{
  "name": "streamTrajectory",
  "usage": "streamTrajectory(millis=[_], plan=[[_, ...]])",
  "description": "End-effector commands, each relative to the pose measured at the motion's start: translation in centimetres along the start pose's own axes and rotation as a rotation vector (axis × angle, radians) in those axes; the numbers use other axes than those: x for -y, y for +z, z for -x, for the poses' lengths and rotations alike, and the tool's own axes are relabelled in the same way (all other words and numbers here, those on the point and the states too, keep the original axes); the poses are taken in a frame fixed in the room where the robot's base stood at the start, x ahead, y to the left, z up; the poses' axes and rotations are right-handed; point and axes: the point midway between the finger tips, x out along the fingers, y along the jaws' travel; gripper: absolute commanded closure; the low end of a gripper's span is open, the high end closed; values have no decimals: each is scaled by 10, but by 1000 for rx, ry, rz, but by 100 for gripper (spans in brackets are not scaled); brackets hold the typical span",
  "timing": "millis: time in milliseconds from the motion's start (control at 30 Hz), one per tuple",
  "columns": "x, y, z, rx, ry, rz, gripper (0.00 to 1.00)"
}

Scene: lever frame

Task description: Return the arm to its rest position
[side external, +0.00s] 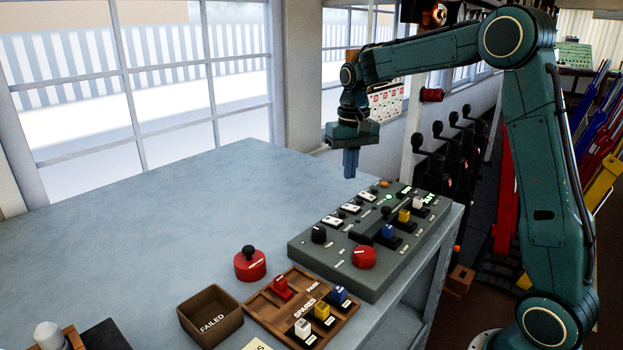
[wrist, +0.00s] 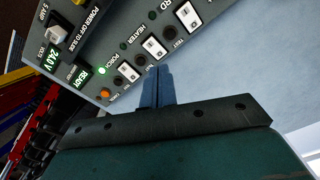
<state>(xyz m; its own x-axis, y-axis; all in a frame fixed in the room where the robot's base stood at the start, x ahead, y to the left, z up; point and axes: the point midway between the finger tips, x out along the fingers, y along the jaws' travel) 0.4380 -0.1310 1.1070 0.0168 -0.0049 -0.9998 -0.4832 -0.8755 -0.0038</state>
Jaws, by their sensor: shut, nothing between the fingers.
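My gripper (side external: 351,163) is shut and empty, pointing down in the air above the far side of the table (side external: 180,200). In the wrist view its blue fingers (wrist: 158,86) are pressed together, with part of the grey control panel (wrist: 120,50) beyond them. In the side view the control panel (side external: 310,254) lies on the table, below and to the right of the gripper. The gripper appears clear of it.
A wooden spares tray (side external: 262,318), a brown FAILED box (side external: 190,325) and a red round piece with a black knob (side external: 250,265) stand nearer. The panel carries a red knob (side external: 363,257) and several switches. The table's left and far parts are clear.

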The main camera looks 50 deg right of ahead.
Motion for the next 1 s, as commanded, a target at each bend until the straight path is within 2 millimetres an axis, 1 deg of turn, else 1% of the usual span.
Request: streamTrajectory(millis=[167,333,500,733,1000], plan=[[7,26,21,-45,-11,45,100],[12,60,42,-98,-24,104,100],[14,98,57,-153,-37,164,100],[14,148,69,-227,-57,245,100],[8,206,71,-314,-81,337,100]])
